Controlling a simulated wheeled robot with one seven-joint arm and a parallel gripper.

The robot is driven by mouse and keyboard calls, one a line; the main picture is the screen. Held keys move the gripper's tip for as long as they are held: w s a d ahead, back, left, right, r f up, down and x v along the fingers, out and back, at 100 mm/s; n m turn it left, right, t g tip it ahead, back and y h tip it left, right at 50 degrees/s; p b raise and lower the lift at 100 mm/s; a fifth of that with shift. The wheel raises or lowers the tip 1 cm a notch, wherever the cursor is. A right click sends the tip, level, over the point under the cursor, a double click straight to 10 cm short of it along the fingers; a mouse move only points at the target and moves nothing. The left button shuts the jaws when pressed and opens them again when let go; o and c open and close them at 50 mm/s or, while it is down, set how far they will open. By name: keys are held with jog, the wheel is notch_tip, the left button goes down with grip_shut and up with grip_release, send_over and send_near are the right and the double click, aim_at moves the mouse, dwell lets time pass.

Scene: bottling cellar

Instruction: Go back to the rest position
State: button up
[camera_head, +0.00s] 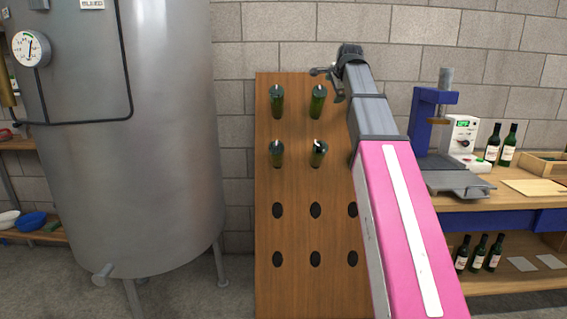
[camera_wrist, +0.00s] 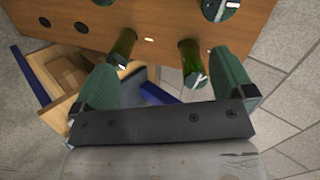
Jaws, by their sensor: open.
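My arm reaches up to the right side of a wooden bottle rack, with my gripper (camera_head: 326,77) near the rack's top edge. In the wrist view my gripper (camera_wrist: 165,95) is open, its two green fingers spread wide with nothing held between them. The rack (camera_head: 290,235) stands upright with several green bottles stuck in its upper holes, such as the upper right bottle (camera_head: 317,102). Bottles also show beyond the fingers in the wrist view, one of them (camera_wrist: 193,65) near the right finger. My arm hides the rack's right part.
A large steel tank (camera_head: 140,150) stands at the left. At the right a workbench (camera_head: 500,205) carries a blue-framed machine (camera_head: 425,115), a white box with a green display (camera_head: 462,135) and dark bottles (camera_head: 508,145). More bottles (camera_head: 478,252) stand on the lower shelf.

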jog(key=s+f+n+g, duration=0.2)
jog(key=s+f+n, duration=0.1)
jog(key=f, duration=1.5)
jog(key=s+f+n+g, duration=0.3)
jog(key=s+f+n, duration=0.1)
jog(key=f, duration=1.3)
jog(key=s+f+n+g, duration=0.2)
jog(key=s+f+n, duration=0.2)
jog(key=s+f, duration=0.7)
jog(key=s+f+n+g+h, duration=0.1)
jog(key=s+f+n+g, duration=0.2)
jog(key=s+f, duration=0.8)
notch_tip(320, 180, down, 7)
jog(key=shift+s+a+f+n, duration=0.1)
jog(key=shift+s+a+n, duration=0.1)
jog(key=shift+s+n, duration=0.2)
jog(key=shift+w, duration=0.15)
